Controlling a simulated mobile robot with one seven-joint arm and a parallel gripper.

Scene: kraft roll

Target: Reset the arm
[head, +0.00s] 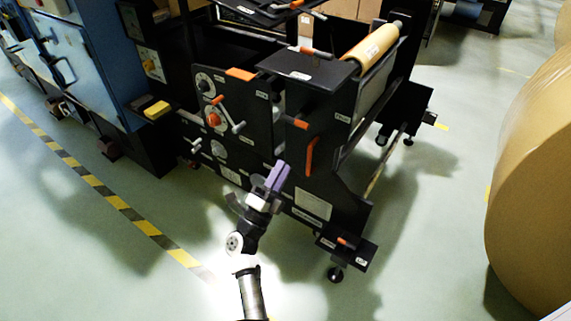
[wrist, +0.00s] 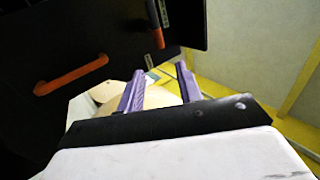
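My arm reaches up from the bottom of the head view, bent at the elbow. My gripper (head: 277,176), with purple fingers, is in front of the black machine (head: 325,155). In the wrist view my gripper (wrist: 160,71) has its two fingers apart, with nothing held between them. A dark panel with an orange handle (wrist: 70,75) lies to the left of the fingers in that view. A second orange handle (wrist: 157,38) is above them. I cannot tell from the head view whether the gripper touches the machine.
The machine carries several orange levers and a tan roller (head: 372,45). A low black foot plate (head: 346,247) juts out at its right front. A big kraft roll (head: 535,190) stands at the right. A yellow-black floor stripe (head: 115,200) runs at the left. Floor between machine and roll is clear.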

